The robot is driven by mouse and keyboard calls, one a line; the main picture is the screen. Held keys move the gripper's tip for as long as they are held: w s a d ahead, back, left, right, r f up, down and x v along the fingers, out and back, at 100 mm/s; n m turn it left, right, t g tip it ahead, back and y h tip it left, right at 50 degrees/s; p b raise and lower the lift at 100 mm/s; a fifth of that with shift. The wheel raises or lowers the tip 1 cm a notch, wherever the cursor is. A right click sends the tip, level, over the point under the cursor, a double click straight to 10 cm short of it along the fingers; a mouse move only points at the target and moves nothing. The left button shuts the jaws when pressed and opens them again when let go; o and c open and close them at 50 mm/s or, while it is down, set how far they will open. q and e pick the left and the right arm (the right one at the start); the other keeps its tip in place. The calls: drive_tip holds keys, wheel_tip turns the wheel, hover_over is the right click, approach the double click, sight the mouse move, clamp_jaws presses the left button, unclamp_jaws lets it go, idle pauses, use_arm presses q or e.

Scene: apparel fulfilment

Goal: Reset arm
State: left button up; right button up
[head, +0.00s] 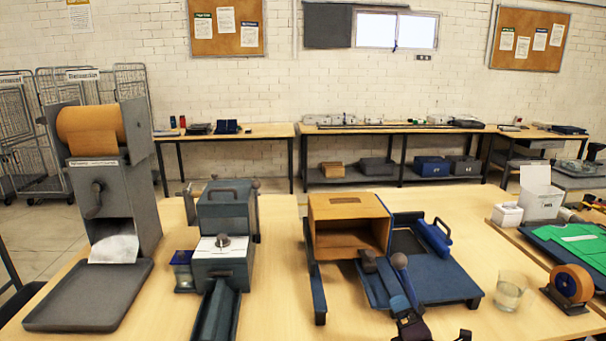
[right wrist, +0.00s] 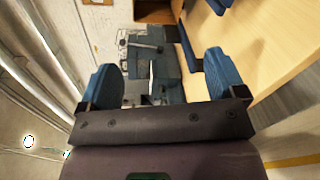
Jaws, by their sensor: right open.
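My right gripper (head: 425,325) shows only in part at the bottom edge of the head view, just in front of the blue tray stand (head: 440,280). In the right wrist view its two blue fingers (right wrist: 163,80) stand wide apart with nothing held between them. Beyond the fingers is a grey-blue machine (right wrist: 165,65), apart from them. My left gripper is in neither view.
On the table stand a roll dispenser (head: 100,180) with a grey tray (head: 90,297), a grey-blue machine (head: 222,262) and an open brown box (head: 348,212). A glass (head: 510,292) and an orange tape roll (head: 572,283) are at the right. Bare tabletop lies between machine and box.

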drive_tip(key=s+d+f+m+g, duration=0.1)
drive_tip(key=s+f+m, duration=0.4)
drive_tip(key=s+m, duration=0.2)
drive_tip(key=s+d+f+m+g+h, duration=0.1)
drive_tip(key=s+f+m, duration=0.4)
drive_tip(key=s, duration=0.7)
drive_tip(key=s+d+f+m+g+h, duration=0.1)
drive_tip(key=s+d+f+m+g, duration=0.2)
drive_tip(key=s+m, duration=0.6)
drive_tip(key=shift+s+d+f+m, duration=0.15)
drive_tip(key=shift+s+f+m, duration=0.3)
drive_tip(key=shift+f, duration=0.5)
